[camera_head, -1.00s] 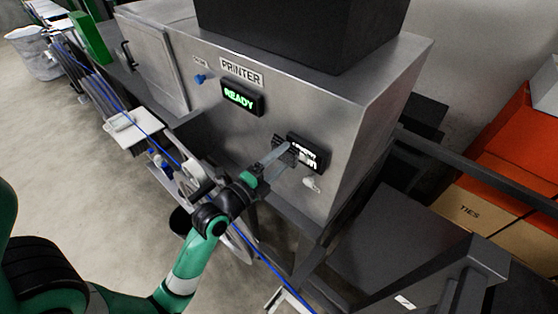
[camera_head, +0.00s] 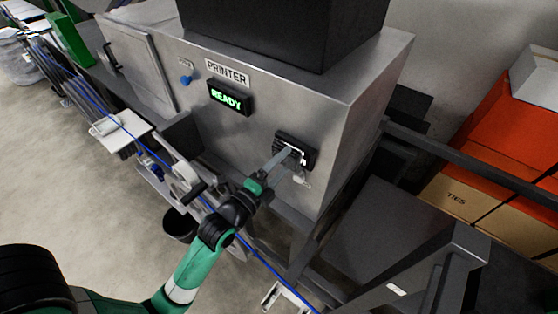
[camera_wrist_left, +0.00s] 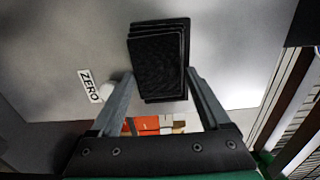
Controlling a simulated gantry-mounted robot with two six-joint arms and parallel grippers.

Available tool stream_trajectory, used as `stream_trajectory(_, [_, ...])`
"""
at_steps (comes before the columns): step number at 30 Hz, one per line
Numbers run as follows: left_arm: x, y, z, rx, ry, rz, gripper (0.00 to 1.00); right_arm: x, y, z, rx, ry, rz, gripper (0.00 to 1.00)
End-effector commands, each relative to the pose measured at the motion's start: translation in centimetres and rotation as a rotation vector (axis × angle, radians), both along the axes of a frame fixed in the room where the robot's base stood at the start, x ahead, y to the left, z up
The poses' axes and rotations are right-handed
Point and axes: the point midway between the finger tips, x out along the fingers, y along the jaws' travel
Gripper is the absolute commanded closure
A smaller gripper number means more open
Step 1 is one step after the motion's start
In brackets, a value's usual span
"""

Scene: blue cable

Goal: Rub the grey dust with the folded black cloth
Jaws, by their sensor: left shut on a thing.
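The folded black cloth (camera_wrist_left: 158,58) is a stack of dark layers between the fingertips of my left gripper (camera_wrist_left: 160,75), in the left wrist view. My right gripper is not in view.
The grey metal printer (camera_head: 345,110) carries a green READY display (camera_head: 229,99) and a blue knob (camera_head: 187,80). A blue cable (camera_head: 262,262) runs below. Dark metal frames (camera_head: 440,270) stand at right.

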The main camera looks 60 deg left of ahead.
Motion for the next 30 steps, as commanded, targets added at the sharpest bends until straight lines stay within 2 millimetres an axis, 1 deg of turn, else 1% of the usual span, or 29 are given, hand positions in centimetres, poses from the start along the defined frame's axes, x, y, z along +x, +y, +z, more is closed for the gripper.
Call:
stream_trajectory(3, [0.7, -1.2, 0.1, 0.002, 0.001, -0.006, 0.64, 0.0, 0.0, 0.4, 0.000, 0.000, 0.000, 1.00])
stream_trajectory(6, [1.2, -2.0, 0.0, 0.002, 0.000, -0.005, 0.64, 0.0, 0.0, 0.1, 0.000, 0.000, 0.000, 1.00])
stream_trajectory(9, [1.4, -2.5, 0.0, 0.001, 0.000, -0.003, 0.64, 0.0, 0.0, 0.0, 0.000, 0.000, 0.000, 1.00])
stream_trajectory(15, [1.5, -2.7, 0.0, 0.000, -0.001, -0.002, 0.64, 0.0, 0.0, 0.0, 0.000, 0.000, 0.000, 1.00])
stream_trajectory(24, [2.5, -5.3, -0.1, 0.002, -0.001, -0.005, 0.64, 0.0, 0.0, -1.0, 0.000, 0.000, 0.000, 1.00])
stream_trajectory(30, [2.7, -5.7, 0.1, 0.000, -0.001, -0.001, 0.64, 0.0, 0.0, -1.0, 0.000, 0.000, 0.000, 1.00])
